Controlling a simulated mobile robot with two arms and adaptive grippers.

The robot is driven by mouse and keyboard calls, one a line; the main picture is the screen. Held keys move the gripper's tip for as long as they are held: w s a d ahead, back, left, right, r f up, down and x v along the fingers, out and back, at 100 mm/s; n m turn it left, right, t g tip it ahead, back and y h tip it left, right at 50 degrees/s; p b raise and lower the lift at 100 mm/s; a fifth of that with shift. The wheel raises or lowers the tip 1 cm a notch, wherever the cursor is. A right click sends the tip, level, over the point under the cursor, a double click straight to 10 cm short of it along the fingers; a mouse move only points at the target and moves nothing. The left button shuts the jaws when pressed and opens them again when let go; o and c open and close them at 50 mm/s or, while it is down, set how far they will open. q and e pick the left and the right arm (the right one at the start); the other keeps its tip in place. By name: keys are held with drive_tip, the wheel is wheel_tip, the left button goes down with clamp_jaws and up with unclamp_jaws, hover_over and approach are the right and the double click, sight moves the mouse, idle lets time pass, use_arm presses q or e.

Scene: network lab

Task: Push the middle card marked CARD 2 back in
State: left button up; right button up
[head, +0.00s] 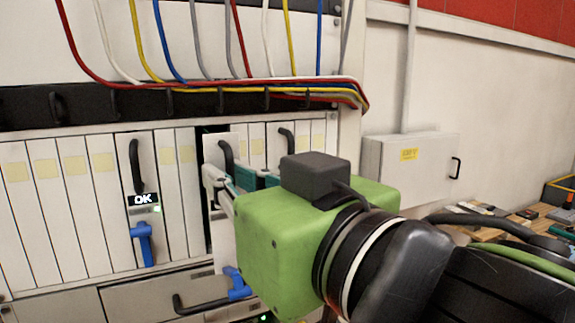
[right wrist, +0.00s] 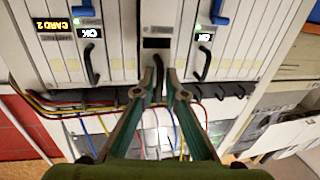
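The middle card (head: 222,240) stands out from the rack, with a dark gap along its left side. It shows at the top centre of the right wrist view, upside down, with a dark display (right wrist: 157,43). Its black handle (head: 227,155) is between my right gripper's fingertips (right wrist: 161,76), which are close together around it. In the head view the right gripper's green body hides part of this card and the card behind it. A blue lever (head: 237,284) shows at its lower end. My left gripper is not in view.
A left card (head: 142,198) reading OK has a black handle and blue lever. Coloured cables (head: 230,82) run above the cards. A yellow CARD 2 sign (right wrist: 53,25) shows in the wrist view. A grey wall box (head: 385,165) and cluttered bench are right.

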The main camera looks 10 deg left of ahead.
sight(222, 167)
clamp_jaws()
drive_tip(key=shift+w+d+b+x, duration=0.15)
drive_tip(key=shift+b+x, duration=0.05)
drive_tip(key=shift+x, duration=1)
drive_tip(key=shift+w+d+b+x, duration=0.15)
drive_tip(key=shift+w+b+x, duration=0.05)
drive_tip(key=shift+x, duration=0.95)
unclamp_jaws()
drive_tip(key=shift+s+d, duration=0.1)
drive_tip(key=shift+s, duration=0.05)
drive_tip(key=v, duration=0.7)
drive_tip(key=shift+s+d, duration=0.2)
drive_tip(key=shift+d, duration=0.05)
